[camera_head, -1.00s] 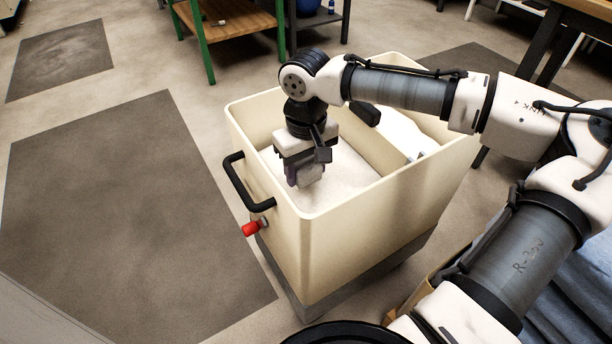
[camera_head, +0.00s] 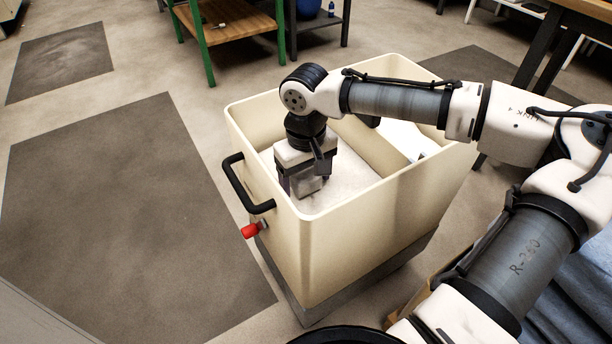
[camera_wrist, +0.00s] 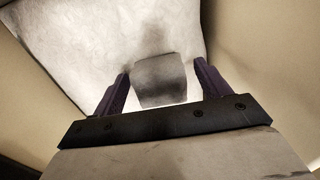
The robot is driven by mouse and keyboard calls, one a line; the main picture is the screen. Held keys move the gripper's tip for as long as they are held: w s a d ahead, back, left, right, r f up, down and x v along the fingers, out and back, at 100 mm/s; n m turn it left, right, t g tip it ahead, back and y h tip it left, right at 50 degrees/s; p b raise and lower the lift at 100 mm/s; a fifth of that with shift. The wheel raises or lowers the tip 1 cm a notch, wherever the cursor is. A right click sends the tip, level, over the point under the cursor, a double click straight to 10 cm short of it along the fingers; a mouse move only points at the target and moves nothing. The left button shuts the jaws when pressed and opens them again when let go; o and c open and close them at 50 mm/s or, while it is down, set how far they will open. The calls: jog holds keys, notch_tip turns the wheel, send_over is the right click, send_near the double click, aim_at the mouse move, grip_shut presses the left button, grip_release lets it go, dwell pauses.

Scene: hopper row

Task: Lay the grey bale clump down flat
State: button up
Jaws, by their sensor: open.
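The grey bale clump (camera_wrist: 160,80) is a small block over the white fill (camera_wrist: 85,45) in the wrist view. It also shows below my gripper in the head view (camera_head: 308,188). My gripper (camera_wrist: 163,70) is open, with one purple finger on each side of the clump and a narrow gap at both sides. In the head view my gripper (camera_head: 303,187) points down inside the cream hopper (camera_head: 370,225), near its left wall. The clump's underside is hidden, so I cannot tell its full contact with the fill.
The hopper's walls rise close around my gripper. A black handle (camera_head: 236,185) and a red knob (camera_head: 250,230) are on its left side. A partition (camera_head: 368,150) crosses the inside, with a white sheet-like thing (camera_head: 402,138) beyond. A green-legged table (camera_head: 235,22) stands behind.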

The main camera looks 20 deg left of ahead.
aim_at(306, 174)
notch_tip(306, 174, up, 12)
jog(key=p, duration=0.2)
jog(key=shift+r+p, duration=0.15)
jog(key=shift+p, duration=0.25)
